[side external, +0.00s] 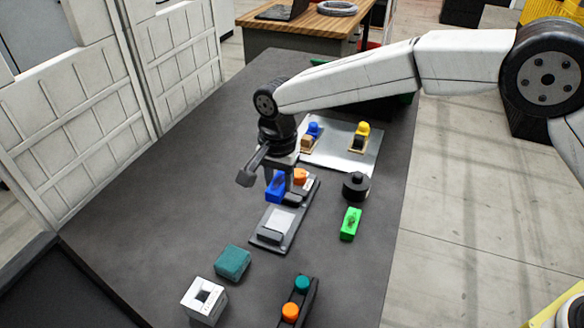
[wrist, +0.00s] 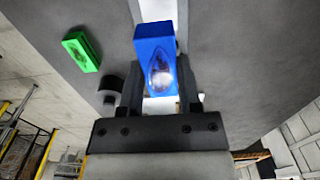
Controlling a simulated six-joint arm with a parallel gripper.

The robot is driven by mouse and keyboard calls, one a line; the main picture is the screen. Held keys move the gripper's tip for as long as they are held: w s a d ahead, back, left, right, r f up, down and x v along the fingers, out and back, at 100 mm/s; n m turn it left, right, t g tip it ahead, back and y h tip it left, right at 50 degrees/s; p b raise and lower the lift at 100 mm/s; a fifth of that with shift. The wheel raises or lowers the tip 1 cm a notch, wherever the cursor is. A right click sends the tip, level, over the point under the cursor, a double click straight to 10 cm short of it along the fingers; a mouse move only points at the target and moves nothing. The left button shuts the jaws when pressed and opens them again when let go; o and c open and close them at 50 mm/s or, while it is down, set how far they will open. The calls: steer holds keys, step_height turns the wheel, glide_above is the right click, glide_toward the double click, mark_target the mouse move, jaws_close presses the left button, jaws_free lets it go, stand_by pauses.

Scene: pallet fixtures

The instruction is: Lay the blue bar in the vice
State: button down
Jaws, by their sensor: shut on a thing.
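The blue bar (side external: 275,187) is held in my gripper (side external: 279,178), which is shut on it. In the wrist view the blue bar (wrist: 155,50) sits between the two dark fingers of my gripper (wrist: 158,75). The vice (side external: 272,246) is a long grey base with a pale bed and a dark raised jaw near each end. In the side view the bar appears over the far left part of the vice, seemingly above it. The bar hides part of the vice, and whether they touch cannot be told.
A green block (side external: 350,224) and a black round piece (side external: 356,186) stand right of the vice. A silver plate (side external: 345,150) with blue and yellow pegs lies farther back. A teal block (side external: 232,262) and white holed block (side external: 204,301) are in front.

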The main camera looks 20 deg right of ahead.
steer(key=shift+f, duration=0.2)
glide_above(281, 220)
steer(key=shift+f, duration=2.75)
steer(key=shift+f, duration=1.6)
stand_by(0.3)
jaws_free()
stand_by(0.4)
steer(key=shift+r, duration=4.5)
